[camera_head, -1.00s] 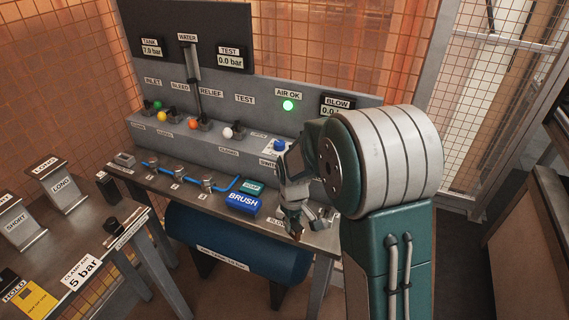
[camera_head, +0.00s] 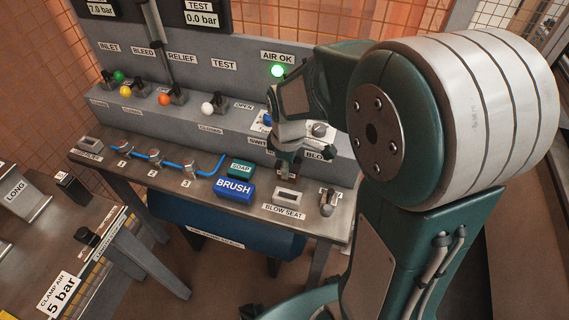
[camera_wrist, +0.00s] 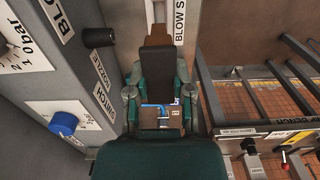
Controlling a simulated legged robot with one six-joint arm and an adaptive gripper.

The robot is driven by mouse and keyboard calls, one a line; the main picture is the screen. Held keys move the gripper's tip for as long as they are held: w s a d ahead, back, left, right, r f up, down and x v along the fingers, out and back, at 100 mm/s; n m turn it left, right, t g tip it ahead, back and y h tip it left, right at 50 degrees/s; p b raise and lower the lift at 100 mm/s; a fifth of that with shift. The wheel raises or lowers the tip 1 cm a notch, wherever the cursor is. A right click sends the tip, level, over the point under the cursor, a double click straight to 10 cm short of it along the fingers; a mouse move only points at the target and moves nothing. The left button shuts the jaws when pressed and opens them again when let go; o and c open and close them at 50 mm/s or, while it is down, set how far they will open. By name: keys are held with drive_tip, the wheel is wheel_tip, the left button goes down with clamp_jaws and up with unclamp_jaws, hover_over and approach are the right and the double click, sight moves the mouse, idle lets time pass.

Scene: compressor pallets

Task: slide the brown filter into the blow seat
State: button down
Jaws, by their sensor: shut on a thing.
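The brown filter (camera_wrist: 156,58) is a dark, flat piece between the two teal fingers of my gripper (camera_wrist: 158,75) in the wrist view. My gripper is shut on it. In the head view my gripper (camera_head: 288,165) is over the bench just behind the blow seat (camera_head: 288,196), a small grey block with a slot on top. Its "BLOW SEAT" label lies in front of it. In the wrist view the filter's far end lies beside the "BLOW S" label. I cannot tell whether the filter touches the seat; the filter is mostly hidden in the head view.
The blue brush block (camera_head: 235,190) and green soap block (camera_head: 241,168) sit left of the seat. A small metal fitting (camera_head: 328,203) stands right of it. A grey panel with a blue knob (camera_wrist: 63,123) and black nozzle knob (camera_wrist: 98,38) rises close beside my gripper.

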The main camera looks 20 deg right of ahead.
sight(287, 181)
drive_tip(key=shift+d+f, duration=0.3)
drive_tip(key=shift+f, duration=0.25)
drive_tip(key=shift+a+f, duration=0.25)
drive_tip(key=shift+f, duration=0.65)
drive_tip(key=shift+a+f, duration=0.25)
drive_tip(key=shift+f, duration=0.6)
drive_tip(key=shift+d+f, duration=0.35)
drive_tip(key=shift+f, duration=0.2)
drive_tip(key=shift+a, duration=0.2)
drive_tip(key=shift+d, duration=0.2)
drive_tip(key=shift+a, duration=0.1)
drive_tip(key=shift+f, duration=1.95)
drive_tip(key=shift+c, duration=2.1)
unclamp_jaws()
